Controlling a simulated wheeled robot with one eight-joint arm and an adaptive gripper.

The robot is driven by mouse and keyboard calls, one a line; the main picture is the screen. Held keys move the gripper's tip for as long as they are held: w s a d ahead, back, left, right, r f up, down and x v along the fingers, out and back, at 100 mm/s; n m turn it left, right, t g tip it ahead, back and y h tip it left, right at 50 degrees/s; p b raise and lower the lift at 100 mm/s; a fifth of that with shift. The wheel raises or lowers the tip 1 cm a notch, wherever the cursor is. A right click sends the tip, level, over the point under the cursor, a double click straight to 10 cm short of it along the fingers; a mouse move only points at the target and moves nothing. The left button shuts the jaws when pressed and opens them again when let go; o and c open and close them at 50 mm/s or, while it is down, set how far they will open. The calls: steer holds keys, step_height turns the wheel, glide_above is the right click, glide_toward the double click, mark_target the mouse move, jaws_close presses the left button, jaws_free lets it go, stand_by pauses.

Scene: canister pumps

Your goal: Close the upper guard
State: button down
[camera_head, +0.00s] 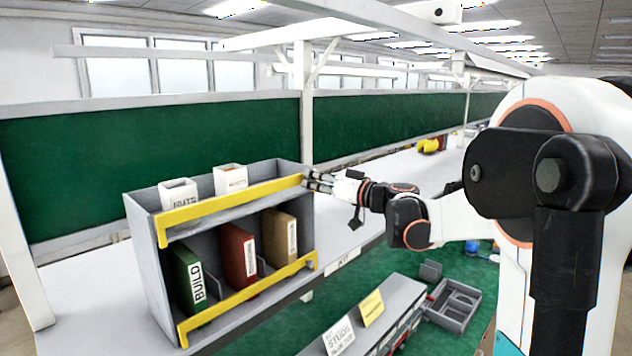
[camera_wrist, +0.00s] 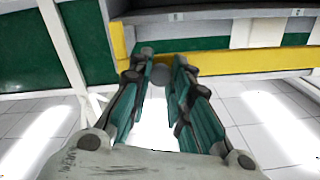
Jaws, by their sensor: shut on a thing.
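The upper guard (camera_head: 235,200) is a yellow bar across the front of the grey rack's upper shelf, with a bent arm at its left end. My gripper (camera_head: 309,182) is at the bar's right end. In the wrist view the guard (camera_wrist: 245,62) runs across behind the fingertips, and my gripper (camera_wrist: 162,68) is closed in on it, with a small grey round part between the fingers. The exact contact is partly hidden by the fingers. The lower guard (camera_head: 245,295) is a similar yellow bar across the lower shelf.
The rack (camera_head: 155,275) stands on a white bench (camera_head: 80,285). Two white boxes (camera_head: 180,193) (camera_head: 231,179) are on the upper shelf. Green (camera_head: 188,280), red (camera_head: 238,255) and tan (camera_head: 279,237) binders stand below. Grey bins (camera_head: 455,303) are at lower right.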

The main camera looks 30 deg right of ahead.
steer(key=shift+w+r+g, duration=0.15)
steer(key=shift+g, duration=0.15)
steer(key=c, duration=1.5)
jaws_free()
steer(key=shift+o, duration=0.2)
steer(key=v, duration=1.1)
steer(key=shift+s, duration=0.45)
